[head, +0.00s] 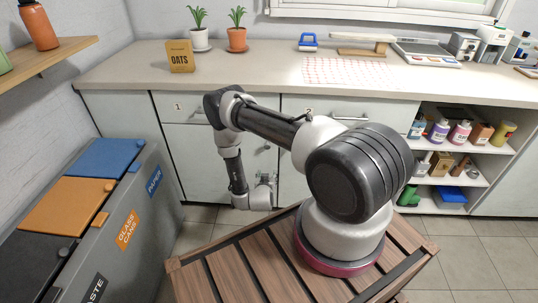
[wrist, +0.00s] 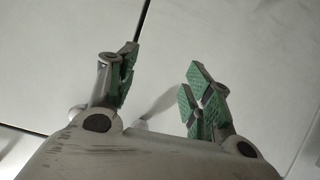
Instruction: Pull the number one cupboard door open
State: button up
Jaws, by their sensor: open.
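The label 1 (head: 178,107) is on a drawer front at the left of the white counter unit. The white cupboard door (head: 202,165) below it looks shut and is partly hidden by my arm. My gripper (head: 268,184) is low in front of this door's right side. In the wrist view my gripper (wrist: 160,88) is open, with green-padded fingers apart and nothing clearly between them. White panels with a dark seam lie behind.
Grey bins with blue (head: 104,157) and orange (head: 68,206) lids stand at the left. Open shelves (head: 455,178) with bottles are at the right. My wooden-slatted base is in front. Tiled floor (head: 200,235) shows between bins and base.

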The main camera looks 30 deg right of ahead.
notch_tip(320, 180, up, 10)
jog(key=w+t+h, duration=0.2)
jog(key=t+h, duration=0.1)
jog(key=t, duration=0.1)
jog(key=shift+m, duration=0.3)
jog(key=x, duration=0.8)
jog(key=shift+d, duration=0.2)
grip_shut()
jog(key=shift+s+a, duration=0.1)
